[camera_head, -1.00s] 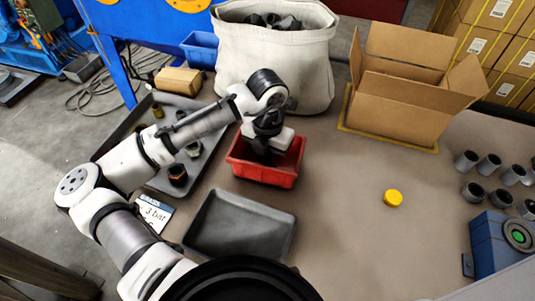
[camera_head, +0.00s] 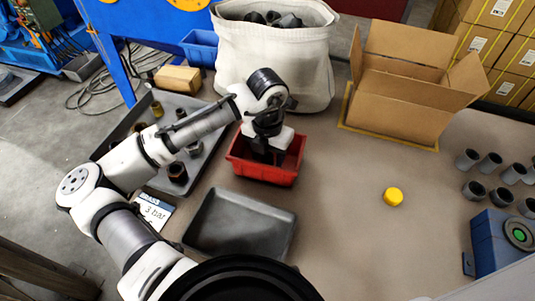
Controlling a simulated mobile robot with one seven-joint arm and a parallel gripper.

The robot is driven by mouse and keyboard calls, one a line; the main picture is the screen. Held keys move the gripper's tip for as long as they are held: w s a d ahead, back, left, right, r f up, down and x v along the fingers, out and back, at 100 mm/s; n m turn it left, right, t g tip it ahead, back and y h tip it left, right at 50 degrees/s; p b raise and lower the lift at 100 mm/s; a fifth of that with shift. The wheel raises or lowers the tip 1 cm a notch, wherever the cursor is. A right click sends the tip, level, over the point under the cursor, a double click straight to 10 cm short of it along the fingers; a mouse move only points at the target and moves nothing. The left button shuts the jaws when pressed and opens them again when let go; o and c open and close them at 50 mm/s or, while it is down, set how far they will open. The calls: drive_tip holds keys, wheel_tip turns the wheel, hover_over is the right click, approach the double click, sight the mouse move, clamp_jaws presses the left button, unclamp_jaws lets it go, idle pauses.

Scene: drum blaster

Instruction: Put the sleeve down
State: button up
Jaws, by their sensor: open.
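My gripper (camera_head: 277,158) points down into the red bin (camera_head: 262,173) on the table. Its fingers are open, and their tips are partly hidden by the bin's front wall. No sleeve can be made out between the fingers or on the bin's floor from this view. Several grey sleeves (camera_head: 490,162) stand at the right of the table, well away from my gripper.
An empty dark tray (camera_head: 240,225) lies in front of the red bin. A grey tray (camera_head: 205,165) with several fittings is at the left. An open carton (camera_head: 400,110), a white sack (camera_head: 275,60), a yellow cap (camera_head: 393,197) and a blue device (camera_head: 500,240) stand around.

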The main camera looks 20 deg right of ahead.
sight(268, 156)
wheel_tip(268, 156, up, 13)
drive_tip(key=shift+f, duration=0.2)
idle(0.6)
